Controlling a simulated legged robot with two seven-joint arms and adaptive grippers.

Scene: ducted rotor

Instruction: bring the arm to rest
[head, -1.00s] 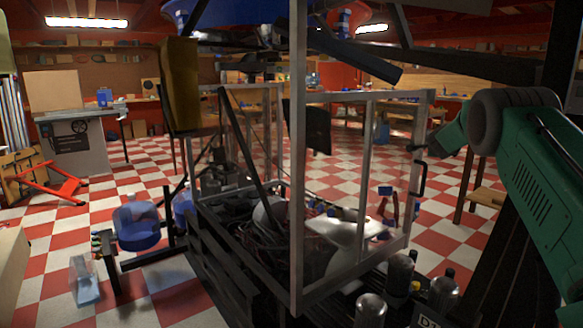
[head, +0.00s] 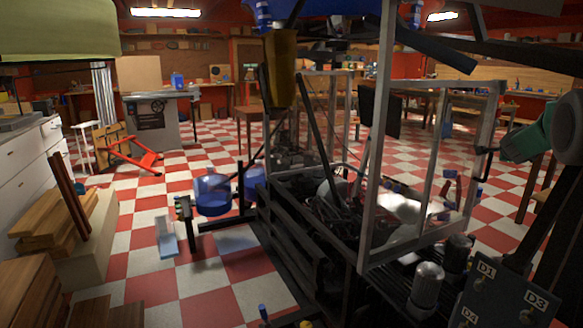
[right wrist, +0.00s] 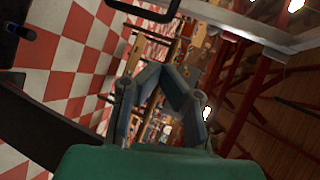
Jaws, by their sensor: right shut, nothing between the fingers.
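My right arm's green wrist (head: 527,143) comes in from the right edge of the head view, near the open clear-panelled door (head: 437,180) of the machine. My right gripper (right wrist: 163,74) is in the middle of the right wrist view, its grey fingers bent together, shut and empty. In that view the door's dark handle (right wrist: 143,10) shows at the top, apart from the fingers in the picture. My left gripper is not in view.
The ducted rotor's frame, with cables inside, fills the middle. Blue round containers (head: 212,194) stand left of it. A panel of labelled switches (head: 505,290) is at the lower right. Wood planks (head: 50,225) lie at the left. The checkered floor (head: 215,275) has open room.

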